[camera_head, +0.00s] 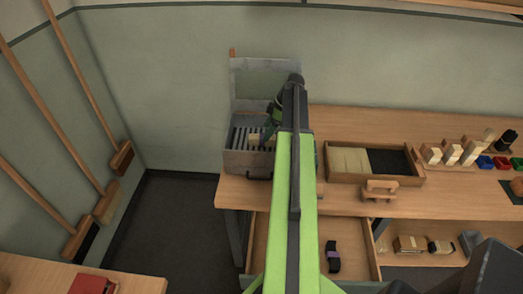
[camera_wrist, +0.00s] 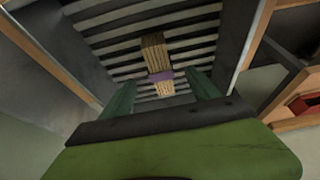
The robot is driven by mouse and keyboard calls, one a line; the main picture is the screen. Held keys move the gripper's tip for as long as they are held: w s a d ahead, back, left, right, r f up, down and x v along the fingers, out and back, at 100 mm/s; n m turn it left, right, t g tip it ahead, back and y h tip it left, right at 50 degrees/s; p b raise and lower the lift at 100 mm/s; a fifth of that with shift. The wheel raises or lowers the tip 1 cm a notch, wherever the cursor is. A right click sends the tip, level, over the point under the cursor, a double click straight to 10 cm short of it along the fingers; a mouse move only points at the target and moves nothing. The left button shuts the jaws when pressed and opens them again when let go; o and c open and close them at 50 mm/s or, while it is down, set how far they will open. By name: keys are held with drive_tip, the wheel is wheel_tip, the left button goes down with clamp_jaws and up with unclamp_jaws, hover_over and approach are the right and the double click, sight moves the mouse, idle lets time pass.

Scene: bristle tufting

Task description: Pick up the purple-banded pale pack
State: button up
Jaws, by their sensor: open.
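In the wrist view the purple-banded pale pack (camera_wrist: 153,50) lies across dark slats, its tan bristle-like body crossed by a purple band near the lower end. In the head view a small pale piece, likely this pack (camera_head: 254,139), shows in the slotted grey metal box (camera_head: 240,160), partly hidden by my arm. The box's slatted inside also fills the wrist view (camera_wrist: 115,45). My gripper (camera_wrist: 162,82) is open, its two green fingers on either side of the pack's lower end, apart from it. I cannot tell how far above the pack the fingertips are.
The box stands at the left end of a wooden bench (camera_head: 460,202), its grey lid (camera_head: 265,62) raised behind. A shallow wooden tray (camera_head: 374,178) sits to the right. Brooms lean on the left wall.

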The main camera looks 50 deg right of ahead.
sight(262, 137)
drive_tip(key=shift+f, duration=0.15)
drive_tip(key=b+x, duration=0.4)
drive_tip(key=x, duration=0.1)
drive_tip(key=shift+w+a+f+b, duration=0.1)
drive_tip(key=shift+a+f+b, duration=0.05)
drive_tip(key=shift+b, duration=0.2)
drive_tip(key=shift+r, duration=0.2)
drive_tip(key=shift+f, duration=0.3)
drive_tip(key=c, duration=1.5)
drive_tip(key=shift+r, duration=0.15)
